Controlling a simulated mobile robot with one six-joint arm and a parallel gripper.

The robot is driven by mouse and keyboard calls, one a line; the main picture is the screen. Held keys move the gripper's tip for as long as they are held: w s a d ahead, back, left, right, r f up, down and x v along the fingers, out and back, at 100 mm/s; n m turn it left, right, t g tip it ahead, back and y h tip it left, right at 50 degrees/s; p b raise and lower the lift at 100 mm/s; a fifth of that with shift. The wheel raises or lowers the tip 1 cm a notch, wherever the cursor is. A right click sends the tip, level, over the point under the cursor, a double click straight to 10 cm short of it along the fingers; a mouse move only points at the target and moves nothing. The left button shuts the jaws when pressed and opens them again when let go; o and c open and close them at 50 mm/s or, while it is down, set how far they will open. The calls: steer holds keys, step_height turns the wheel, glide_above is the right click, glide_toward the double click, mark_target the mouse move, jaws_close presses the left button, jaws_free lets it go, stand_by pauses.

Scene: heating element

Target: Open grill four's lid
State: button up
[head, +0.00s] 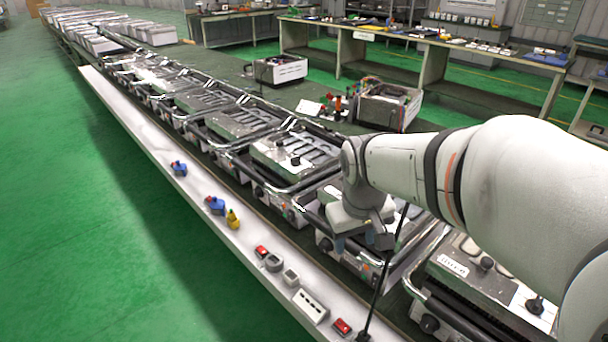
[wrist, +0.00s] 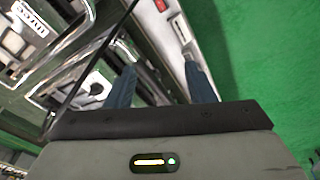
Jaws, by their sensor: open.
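A row of grills with metal lids and chrome bar handles runs along the line; I cannot read which one is grill four. My gripper (head: 362,248) hangs over the front part of one grill (head: 333,262), hiding much of its lid. In the wrist view my gripper (wrist: 162,82) has its two blue fingers spread apart with nothing held between them. A chrome bar (wrist: 60,75) and a dark knob (wrist: 96,87) of a grill lie to the left of the fingers. The lids near me look shut. Contact with the bar cannot be told.
A nearer grill (head: 487,278) with a white label stands at the right. A white ledge (head: 215,180) along the front carries small blue, yellow and red items and a white socket block (head: 310,306). Green floor (head: 90,220) is free at the left. Workbenches (head: 440,62) stand behind.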

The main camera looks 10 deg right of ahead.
steer(key=w+a+f+n, duration=0.2)
steer(key=w+f+n, duration=0.1)
steer(key=w, duration=0.9)
steer(key=n+g+h, duration=0.1)
steer(key=n, duration=0.1)
glide_above(323, 224)
steer(key=s+a, duration=0.1)
step_height(323, 224, down, 5)
steer(key=f, duration=0.5)
steer(key=d+f+p, duration=0.1)
steer(key=f, duration=0.1)
steer(key=shift+w+d+f, duration=0.1)
steer(key=shift+w+f, duration=0.3)
jaws_close()
